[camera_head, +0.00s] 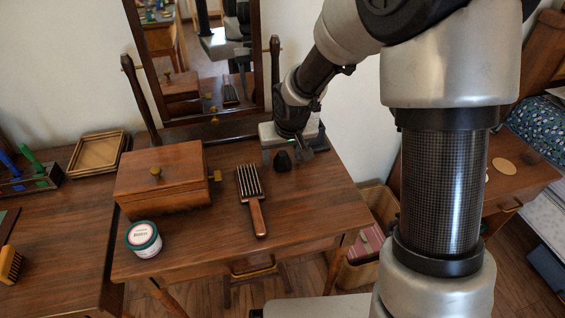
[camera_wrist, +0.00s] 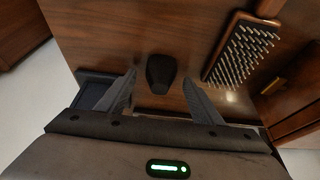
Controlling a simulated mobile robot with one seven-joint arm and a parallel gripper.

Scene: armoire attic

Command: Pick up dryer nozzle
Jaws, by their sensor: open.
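The dryer nozzle seems to be the small black piece (camera_head: 282,161) on the dressing table, near its back right part below the mirror. In the wrist view the black nozzle (camera_wrist: 161,72) lies on the wood just beyond my fingertips, roughly centred between them. My gripper (camera_head: 300,150) is low over the table, just behind and to the right of the nozzle. In the wrist view my gripper (camera_wrist: 160,82) is open and empty, with one finger on each side. I cannot tell whether the fingers touch the table.
A paddle hairbrush (camera_head: 252,197) lies left of the nozzle. A wooden box (camera_head: 163,180) and a white jar with a green rim (camera_head: 144,239) stand further left. The mirror (camera_head: 205,60) rises behind. The tabletop (camera_head: 310,205) right of the brush is clear.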

